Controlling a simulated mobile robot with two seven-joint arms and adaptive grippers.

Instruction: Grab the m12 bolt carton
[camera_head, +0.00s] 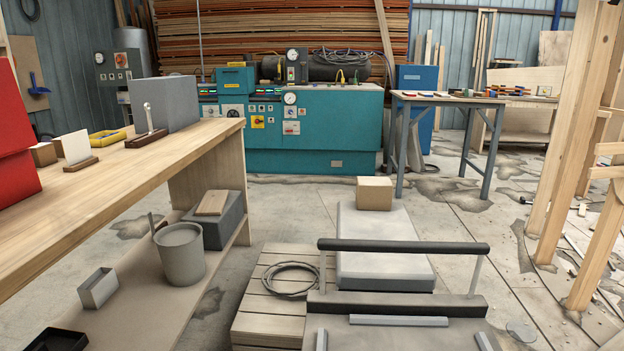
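A plain tan carton (374,193) sits upright on the far end of a low grey platform (385,250), right of centre in the head view. A smaller brown box (43,154) stands on the wooden workbench at the left. No lettering is readable on either, so I cannot tell by label which is the M12 bolt carton. Neither of my grippers is in view.
The workbench (100,196) fills the left, with a grey bucket (180,254) on its lower shelf. A dark bar (404,246) crosses the near side. Floor right of the platform is fairly clear.

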